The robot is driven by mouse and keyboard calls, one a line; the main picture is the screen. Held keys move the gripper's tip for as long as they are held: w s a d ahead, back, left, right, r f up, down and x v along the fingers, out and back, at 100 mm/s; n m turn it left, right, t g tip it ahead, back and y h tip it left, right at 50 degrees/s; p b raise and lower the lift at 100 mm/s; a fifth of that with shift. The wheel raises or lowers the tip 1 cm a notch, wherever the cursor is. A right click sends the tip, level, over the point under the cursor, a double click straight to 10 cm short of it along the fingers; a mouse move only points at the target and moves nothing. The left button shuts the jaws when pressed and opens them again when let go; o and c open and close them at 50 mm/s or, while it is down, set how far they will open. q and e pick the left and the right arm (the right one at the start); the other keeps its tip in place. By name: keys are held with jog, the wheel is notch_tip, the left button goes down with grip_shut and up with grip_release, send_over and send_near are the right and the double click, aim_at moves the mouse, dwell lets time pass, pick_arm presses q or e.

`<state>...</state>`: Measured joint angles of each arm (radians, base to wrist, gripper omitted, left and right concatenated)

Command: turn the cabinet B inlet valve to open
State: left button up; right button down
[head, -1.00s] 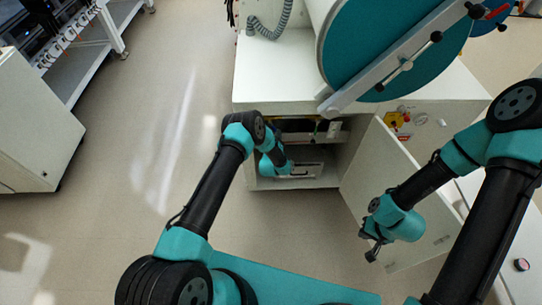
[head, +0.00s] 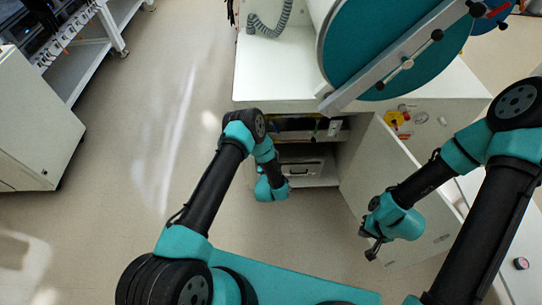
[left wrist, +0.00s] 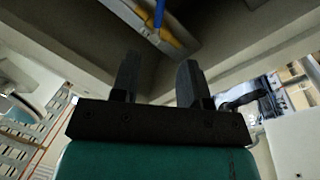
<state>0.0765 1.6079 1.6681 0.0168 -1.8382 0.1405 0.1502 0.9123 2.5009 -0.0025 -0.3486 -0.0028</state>
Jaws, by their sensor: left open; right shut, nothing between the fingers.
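An open cabinet (head: 340,160) stands under the white worktop; no letter on it is readable. Its interior holds a shelf and a drawer-like box. In the left wrist view, a yellow part with a blue rod (left wrist: 165,30) is above and beyond the fingers, on a grey strip; I cannot tell whether it is the inlet valve. My left gripper (left wrist: 158,80) is open, its fingers apart with nothing between them and not touching the yellow part. In the head view my left wrist is at the cabinet's opening and its fingers are hidden. My right gripper (head: 371,247) is shut and empty, in front of the open door.
The cabinet door (head: 395,180) stands open to the right, between the cabinet and my right arm. A large teal round glovebox door (head: 370,45) with a grey bar is above the worktop (head: 275,85).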

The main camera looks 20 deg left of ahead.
pick_arm(q)
jog(key=shift+c, duration=0.3)
jog(key=shift+c, duration=0.7)
jog(key=shift+w+a+f+n+h, duration=0.2)
jog(key=shift+a+n+h, duration=0.1)
jog(key=shift+n, duration=0.2)
jog(key=c, duration=0.3)
jog(key=shift+w+a+f+n+t+h, duration=0.4)
jog(key=shift+w+a+n+h, duration=0.1)
jog(key=shift+n, duration=0.6)
grip_shut()
jog(key=a+f+n+h, duration=0.1)
jog(key=n+h, duration=0.1)
jog(key=n, duration=0.1)
jog(key=w+a+n+h, duration=0.1)
jog(key=n+h, duration=0.1)
jog(key=n, duration=0.1)
jog(key=w+a+f+n+h, duration=0.1)
jog(key=n, duration=0.2)
jog(key=shift+a+f+n+t+h, duration=0.35)
jog(key=shift+a+n+t+h, duration=0.05)
